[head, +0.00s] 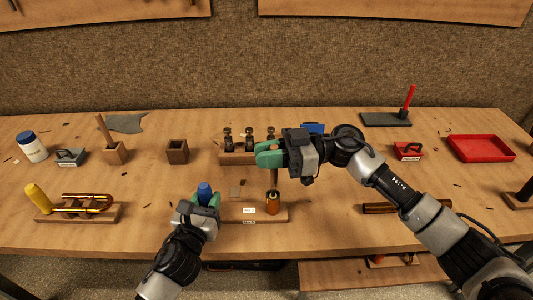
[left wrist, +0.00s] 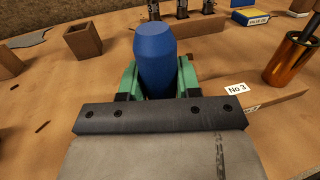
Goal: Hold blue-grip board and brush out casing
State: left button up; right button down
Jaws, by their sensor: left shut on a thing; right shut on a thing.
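The board (head: 235,214) lies near the table's front edge, with a "No 3" label on it. Its blue grip (head: 204,189) stands upright at the left end. My left gripper (head: 205,199) is shut on the blue grip, also seen close up in the left wrist view (left wrist: 154,50). The copper casing (head: 273,204) stands upright at the board's right part; it also shows in the left wrist view (left wrist: 291,60). My right gripper (head: 271,155) is shut on a brush (head: 274,178) above the casing. The brush's shaft reaches down to the casing's mouth; its lower end is hidden.
Behind the board stands a wooden rack (head: 236,157) with several dark valves. A wooden cup (head: 177,151) and a block with a stick (head: 115,152) stand at left. A yellow-ended piece (head: 39,198) lies front left. A red tray (head: 481,148) is at right.

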jog(key=shift+r, duration=0.2)
jog(key=shift+r, duration=2.3)
jog(key=shift+f, duration=0.1)
jog(key=shift+f, duration=2.45)
jog(key=shift+r, duration=2.6)
